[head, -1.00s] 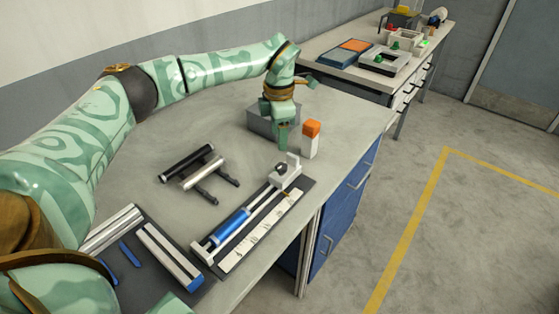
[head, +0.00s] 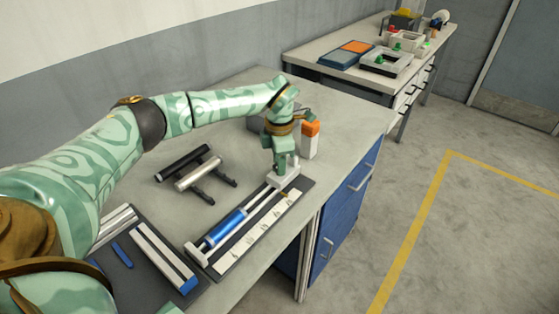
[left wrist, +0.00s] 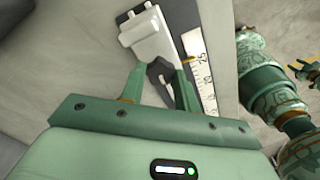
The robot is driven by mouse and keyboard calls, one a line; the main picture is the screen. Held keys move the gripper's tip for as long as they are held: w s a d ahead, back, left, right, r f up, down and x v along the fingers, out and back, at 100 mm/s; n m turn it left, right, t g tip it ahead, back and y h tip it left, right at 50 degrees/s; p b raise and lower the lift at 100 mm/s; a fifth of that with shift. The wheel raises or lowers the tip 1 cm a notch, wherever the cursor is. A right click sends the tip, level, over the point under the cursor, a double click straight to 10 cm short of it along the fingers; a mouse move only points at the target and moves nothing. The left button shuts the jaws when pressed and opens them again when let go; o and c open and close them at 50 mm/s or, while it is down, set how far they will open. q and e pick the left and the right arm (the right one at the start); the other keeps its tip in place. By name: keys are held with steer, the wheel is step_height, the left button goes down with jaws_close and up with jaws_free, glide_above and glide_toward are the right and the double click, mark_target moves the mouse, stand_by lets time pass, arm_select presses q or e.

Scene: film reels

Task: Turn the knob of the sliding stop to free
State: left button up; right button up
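The sliding stop (head: 287,180) is a pale block at the far end of the measuring fixture, partly hidden by my left gripper in the head view. It also shows in the left wrist view (left wrist: 150,38). Its black knob (left wrist: 158,74) lies between the fingers of my left gripper (left wrist: 160,88). The fingers are apart, with a gap on the left of the knob; the right finger is close to it, and I cannot tell if it touches. In the head view my left gripper (head: 280,172) points down over the stop.
The fixture carries a blue cylinder (head: 226,228) and a white scale (head: 258,236). An orange-topped white bottle (head: 311,141) and a grey box stand close behind the gripper. A rack with black and pale rollers (head: 197,174) lies left. The table's right edge is near.

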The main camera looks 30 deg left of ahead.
steer(key=shift+w+r, duration=0.1)
steer(key=shift+w, duration=0.05)
arm_select(q)
steer(key=shift+r+n+p, duration=0.2)
steer(key=shift+n+p, duration=0.4)
steer(key=shift+p, duration=0.1)
steer(key=shift+r+n+p, duration=0.1)
steer(key=shift+n+p, duration=1)
steer(key=shift+n, duration=0.1)
steer(key=n+p, duration=0.3)
steer(key=n, duration=0.1)
steer(key=n+p, duration=0.3)
steer(key=n, duration=0.3)
steer(key=shift+p, duration=0.35)
steer(key=n+p, duration=0.1)
steer(key=n, duration=0.1)
steer(key=n+p, duration=0.1)
steer(key=n, duration=0.1)
steer(key=shift+w+f+n, duration=0.1)
steer(key=shift+f+n, duration=0.1)
steer(key=shift+n, duration=0.4)
arm_select(e)
step_height(320, 180, up, 13)
steer(key=w, duration=0.3)
steer(key=shift+f+t, duration=0.2)
steer(key=shift+t, duration=0.2)
arm_select(q)
steer(key=shift+p, duration=0.3)
arm_select(e)
steer(key=shift+a, duration=0.2)
